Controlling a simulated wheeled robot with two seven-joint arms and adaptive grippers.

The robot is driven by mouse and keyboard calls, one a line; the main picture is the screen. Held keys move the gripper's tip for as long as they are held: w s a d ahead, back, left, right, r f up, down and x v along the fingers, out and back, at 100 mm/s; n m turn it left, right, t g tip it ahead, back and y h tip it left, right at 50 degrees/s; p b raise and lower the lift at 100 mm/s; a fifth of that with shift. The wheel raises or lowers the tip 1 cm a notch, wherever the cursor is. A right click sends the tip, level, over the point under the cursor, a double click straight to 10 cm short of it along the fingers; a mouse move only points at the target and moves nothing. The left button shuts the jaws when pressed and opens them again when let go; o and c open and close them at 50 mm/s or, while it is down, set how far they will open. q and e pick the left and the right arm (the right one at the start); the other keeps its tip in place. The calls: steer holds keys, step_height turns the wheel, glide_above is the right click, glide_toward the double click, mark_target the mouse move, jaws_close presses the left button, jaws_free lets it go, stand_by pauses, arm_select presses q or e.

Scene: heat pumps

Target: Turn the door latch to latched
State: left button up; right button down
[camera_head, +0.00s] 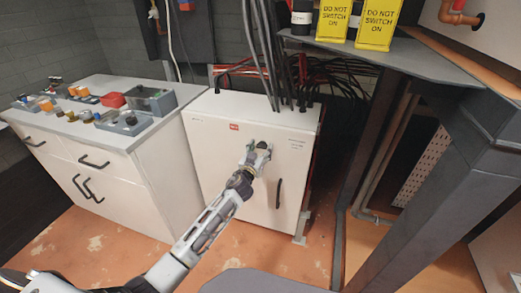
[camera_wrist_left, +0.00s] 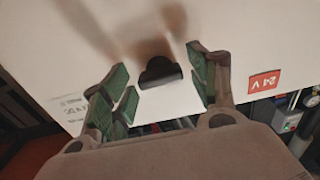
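The white cabinet (camera_head: 225,140) stands on the floor in the middle of the head view. A dark latch knob (camera_wrist_left: 160,73) sits on its white door (camera_wrist_left: 60,45), in the wrist view. My left gripper (camera_head: 258,150) is at the upper part of the door, in front of the latch. In the wrist view the left gripper (camera_wrist_left: 160,66) is open, its green-padded fingers on either side of the latch with gaps between. In the head view the gripper largely hides the latch. My right gripper is not in view.
A black vertical handle (camera_head: 279,193) is on the door below the gripper. Thick cables (camera_head: 275,70) enter the cabinet top. A drawer counter (camera_head: 150,165) with small parts stands left. A grey shelf (camera_head: 385,58) with yellow signs (camera_head: 375,24) and a dark post (camera_head: 430,180) are at right.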

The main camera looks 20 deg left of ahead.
arm_select(q)
steer(key=c, duration=0.8)
steer(key=shift+o, duration=0.2)
